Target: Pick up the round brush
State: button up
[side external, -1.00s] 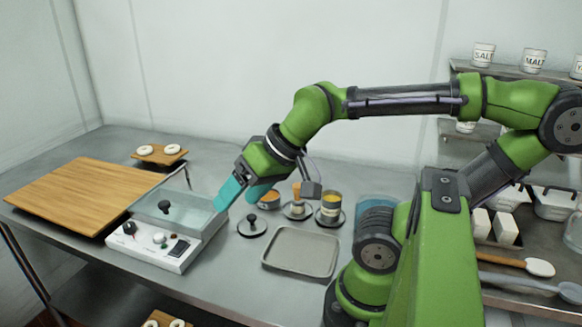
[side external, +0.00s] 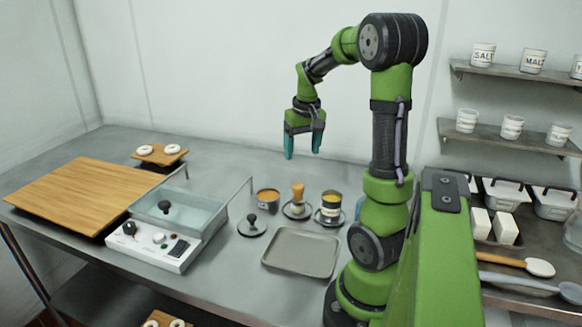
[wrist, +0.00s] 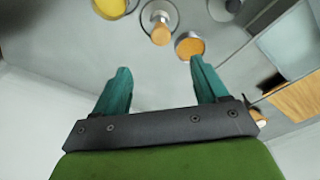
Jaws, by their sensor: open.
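The round brush (side external: 298,193) has a light wooden handle and stands upright on a small dish (side external: 289,212). It lies between a cup with orange contents (side external: 267,197) and a jar with yellow contents (side external: 330,207). In the wrist view the brush (wrist: 160,35) is seen from above, beyond the fingertips and near the top edge. My gripper (side external: 303,153) is open and empty, pointing down above the counter, higher than the brush and apart from it. Its teal fingers also show in the wrist view (wrist: 160,70). The brush's lower end is hard to make out.
A grey tray (side external: 302,250) and a round black-knobbed lid (side external: 252,227) lie in front of the brush. Shelves with labelled jars (side external: 483,54) stand at right.

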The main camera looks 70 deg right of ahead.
aim_at(298, 195)
jog(key=f, duration=0.7)
jog(key=w+d+f, duration=0.1)
jog(key=f, duration=0.3)
jog(key=shift+w, duration=0.1)
notch_tip(298, 195, down, 5)
jog(key=shift+w+f, duration=0.1)
jog(key=shift+f, duration=0.05)
jog(key=c, duration=1.2)
